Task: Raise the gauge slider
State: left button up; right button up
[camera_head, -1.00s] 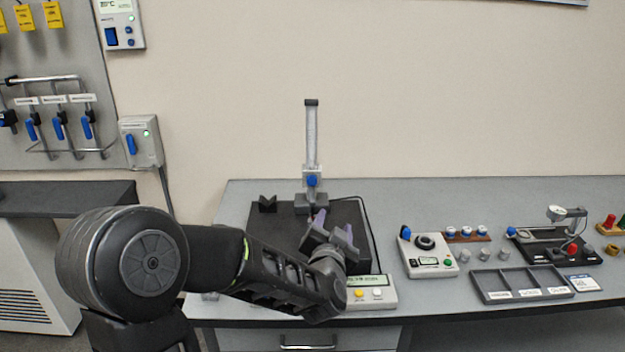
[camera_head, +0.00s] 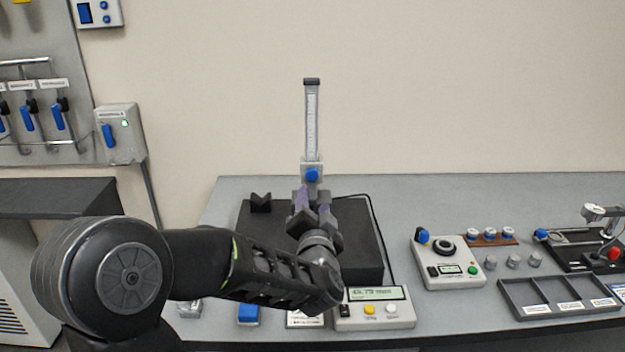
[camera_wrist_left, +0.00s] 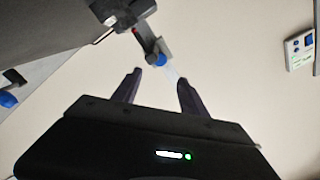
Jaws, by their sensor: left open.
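The height gauge's upright scale column (camera_head: 312,120) stands at the back of the dark plate. Its grey slider (camera_head: 307,167) with a blue knob (camera_head: 312,175) sits low on the column. My left gripper (camera_head: 313,196) is open in front of the gauge, its purple fingers pointing up toward the slider, just below the knob. The fingers partly hide the gauge's foot. In the left wrist view, the open gripper (camera_wrist_left: 160,76) has the pale column and grey slider (camera_wrist_left: 156,50) in line with the gap between its fingers. Contact cannot be told. My right gripper is out of view.
The dark plate (camera_head: 362,262) carries a black V-block (camera_head: 260,201) at left. A display box (camera_head: 375,308) stands in front. A control box (camera_head: 445,262) and a compartment tray (camera_head: 558,296) lie to the right. The wall behind the column is clear.

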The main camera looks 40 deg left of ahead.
aim_at(311, 175)
pick_arm(q)
jog(key=p+x, duration=0.1)
jog(key=x, duration=1.1)
jog(key=c, duration=1.1)
jog(key=shift+a, duration=0.1)
grip_shut()
jog(key=shift+a+p, duration=0.1)
jog(key=shift+p, duration=0.2)
